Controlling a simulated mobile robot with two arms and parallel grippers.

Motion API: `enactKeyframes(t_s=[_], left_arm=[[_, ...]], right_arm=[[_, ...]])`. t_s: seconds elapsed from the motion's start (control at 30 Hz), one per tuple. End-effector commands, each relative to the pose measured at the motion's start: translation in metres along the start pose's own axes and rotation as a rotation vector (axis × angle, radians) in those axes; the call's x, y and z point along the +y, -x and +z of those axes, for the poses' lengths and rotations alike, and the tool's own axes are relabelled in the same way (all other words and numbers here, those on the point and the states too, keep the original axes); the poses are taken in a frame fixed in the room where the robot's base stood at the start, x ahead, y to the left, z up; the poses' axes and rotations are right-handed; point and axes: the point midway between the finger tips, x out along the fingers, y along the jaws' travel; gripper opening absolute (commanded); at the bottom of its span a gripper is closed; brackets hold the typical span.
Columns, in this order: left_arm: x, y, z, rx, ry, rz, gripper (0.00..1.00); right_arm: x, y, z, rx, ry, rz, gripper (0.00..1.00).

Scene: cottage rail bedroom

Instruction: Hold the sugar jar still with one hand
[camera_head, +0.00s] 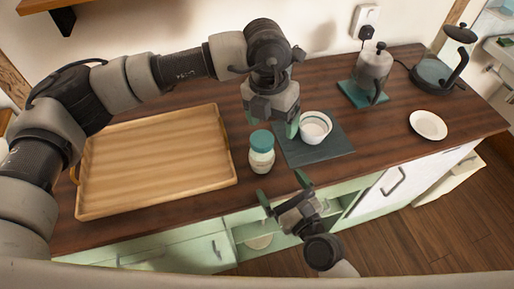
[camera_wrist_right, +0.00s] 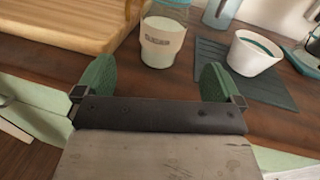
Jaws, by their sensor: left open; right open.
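The sugar jar, a cream jar (camera_head: 261,160) with a teal lid, stands upright on the dark wooden counter between the tray and the grey mat. In the right wrist view the jar (camera_wrist_right: 162,45) shows a label and stands beyond my fingertips, between them in the picture. My right gripper (camera_head: 282,188) is open and empty at the counter's front edge, in front of the jar and apart from it; its green fingers show in the wrist view (camera_wrist_right: 155,84). My left gripper (camera_head: 270,125) is open, pointing down just behind the jar, close to the white cup; contact cannot be told.
A wooden tray (camera_head: 155,165) lies left of the jar. A white cup (camera_head: 315,128) stands on the grey mat (camera_head: 335,148) to the right. Counter between mat and plate is clear.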

Motion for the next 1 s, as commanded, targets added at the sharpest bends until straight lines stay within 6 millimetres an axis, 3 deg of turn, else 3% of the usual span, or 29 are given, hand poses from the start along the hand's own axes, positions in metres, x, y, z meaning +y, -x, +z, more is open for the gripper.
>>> enactKeyframes(t_s=[0.1,0.2,0.7,1.0], left_arm=[[0.021,0.009,0.004,0.001,0.034,0.114,0.79],[0.025,0.010,0.004,0.004,0.041,0.139,0.79],[0.024,0.010,0.003,0.005,0.038,0.132,0.79],[0.024,0.010,0.003,0.005,0.038,0.131,0.79]], right_arm=[[-0.002,-0.002,0.000,-0.013,-0.065,-0.018,0.97],[-0.002,-0.009,0.000,-0.017,-0.080,-0.023,0.97],[-0.004,-0.090,0.002,-0.017,-0.076,-0.021,0.97],[-0.004,-0.109,0.002,-0.016,-0.076,-0.020,0.97]])
